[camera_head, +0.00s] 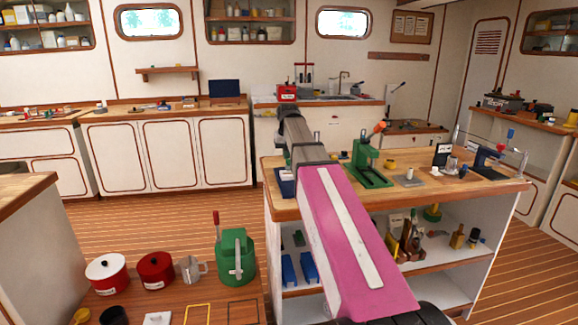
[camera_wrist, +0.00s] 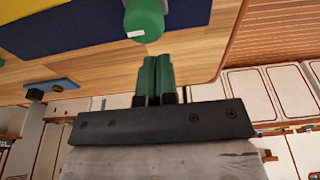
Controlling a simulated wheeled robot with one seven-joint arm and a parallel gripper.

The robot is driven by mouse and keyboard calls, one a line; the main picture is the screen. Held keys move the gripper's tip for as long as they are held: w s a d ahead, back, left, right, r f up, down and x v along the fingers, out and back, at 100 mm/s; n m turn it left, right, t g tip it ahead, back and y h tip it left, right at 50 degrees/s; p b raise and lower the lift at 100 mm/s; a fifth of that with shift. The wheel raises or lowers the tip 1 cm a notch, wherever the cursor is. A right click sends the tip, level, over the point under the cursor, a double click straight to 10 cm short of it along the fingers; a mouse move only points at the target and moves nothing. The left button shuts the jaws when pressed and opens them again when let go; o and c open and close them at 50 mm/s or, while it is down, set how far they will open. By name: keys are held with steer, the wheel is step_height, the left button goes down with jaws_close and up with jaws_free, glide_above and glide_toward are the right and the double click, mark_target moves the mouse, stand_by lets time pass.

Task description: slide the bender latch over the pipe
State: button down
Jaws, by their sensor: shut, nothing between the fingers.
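My gripper (camera_wrist: 159,62) is shut and empty in the wrist view, its two green fingers side by side. Just beyond the fingertips is a rounded green part (camera_wrist: 144,20) with a small white mark. It appears apart from the fingers and is cut off by the frame's top edge. I cannot tell whether it belongs to the bender. In the head view my arm hides the gripper. A blue tool with a long thin rod (camera_head: 487,158) stands on the island's right end. It may be the bender with the pipe; I cannot make out a latch.
The wooden island bench (camera_head: 440,189) also holds a green press (camera_head: 368,163) with an orange-tipped handle. Floor at left is clear.

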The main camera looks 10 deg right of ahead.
mark_target(289, 160)
steer(key=shift+s, duration=3)
steer(key=shift+w, duration=0.85)
steer(key=shift+r, duration=0.15)
steer(key=shift+r, duration=3.35)
